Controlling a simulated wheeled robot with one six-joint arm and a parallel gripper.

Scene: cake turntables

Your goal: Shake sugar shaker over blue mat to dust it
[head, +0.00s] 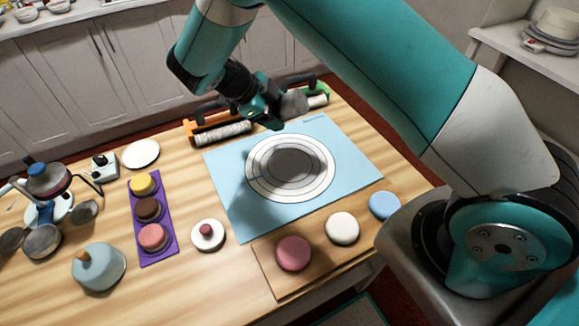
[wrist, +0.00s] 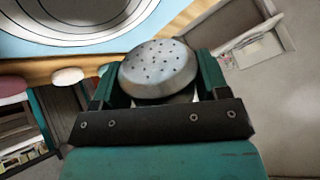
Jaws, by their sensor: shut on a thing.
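The blue mat (head: 352,160) lies flat on the wooden table, with white rings and a grey centre printed or lying on it. My gripper (head: 280,108) hangs above the mat's far edge and is shut on the grey metal sugar shaker (head: 294,102). In the wrist view, the shaker's domed, perforated lid (wrist: 158,68) shows between the fingers of my gripper (wrist: 162,84). The shaker looks tilted in the head view. Its body is mostly hidden by the fingers. I cannot make out any falling sugar. The mat also shows in the wrist view (wrist: 165,14).
A wooden board (head: 318,258) with pink, cream (head: 342,228) and blue discs lies in front of the mat. A purple tray (head: 160,253) holds several small cakes at left.

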